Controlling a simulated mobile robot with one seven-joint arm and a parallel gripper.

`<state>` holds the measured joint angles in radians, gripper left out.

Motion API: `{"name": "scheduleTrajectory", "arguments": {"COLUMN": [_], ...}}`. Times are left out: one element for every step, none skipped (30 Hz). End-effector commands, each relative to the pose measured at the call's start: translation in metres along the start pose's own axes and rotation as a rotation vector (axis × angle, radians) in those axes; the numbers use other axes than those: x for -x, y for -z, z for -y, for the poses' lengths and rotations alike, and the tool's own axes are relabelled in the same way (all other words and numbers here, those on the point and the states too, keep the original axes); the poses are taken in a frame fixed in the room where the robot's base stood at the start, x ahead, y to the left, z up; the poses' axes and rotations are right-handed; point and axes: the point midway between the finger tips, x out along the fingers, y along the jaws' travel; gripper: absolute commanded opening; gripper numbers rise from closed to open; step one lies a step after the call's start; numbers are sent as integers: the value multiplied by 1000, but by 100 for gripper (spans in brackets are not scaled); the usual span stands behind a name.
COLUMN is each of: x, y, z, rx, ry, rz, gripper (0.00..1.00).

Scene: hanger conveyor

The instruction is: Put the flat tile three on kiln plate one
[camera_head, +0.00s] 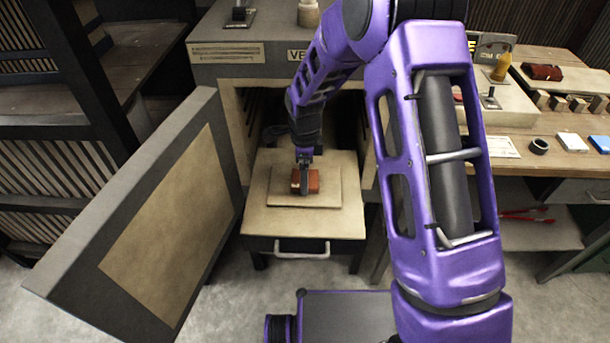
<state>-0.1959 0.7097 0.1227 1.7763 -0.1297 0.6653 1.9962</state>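A small reddish-brown block, perhaps the tile (314,182), sits at the raised square plate on the pulled-out kiln shelf. The plate (325,199) is pale and lies on the larger pale shelf (275,222). No number shows on either. My gripper (304,188) points down at the tile, with a finger in front of its near side. The tile shows on both sides of the finger. Whether the fingers are closed on it, and whether the tile rests on the plate or is held just above it, I cannot tell.
The kiln door (150,215) stands open at the left. The shelf's metal handle (301,252) faces me. A wooden bench (555,150) at the right carries another reddish tile (542,72) on a pale slab, small blocks and a dark ring (539,146). Slatted racks stand at the left.

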Motion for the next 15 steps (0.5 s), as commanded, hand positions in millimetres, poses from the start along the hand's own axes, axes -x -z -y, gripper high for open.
{"name": "scheduleTrajectory", "arguments": {"x": [-5,-6,-6,-5,-5,-5,-5,-5,-6,-7,-9,-10,-8,-8,-8], "y": [0,0,0,0,0,0,0,0,0,0,0,0,0,0,0], "z": [0,0,0,1,1,1,1,1,1,0,0,0,0,0,0], "rx": [0,-1,-1,-1,-1,-1,-1,-1,0,0,0,0,0,0,0], "ry": [0,1,2,2,2,2,2,2,2,2,2,2,2,2,2], "rz": [1,1,1,1,1,1,1,1,1,1,1,1,1,1,1], "gripper": [24,24,24,24,24,24,24,24,24,24,24,24,92,98,100]}}
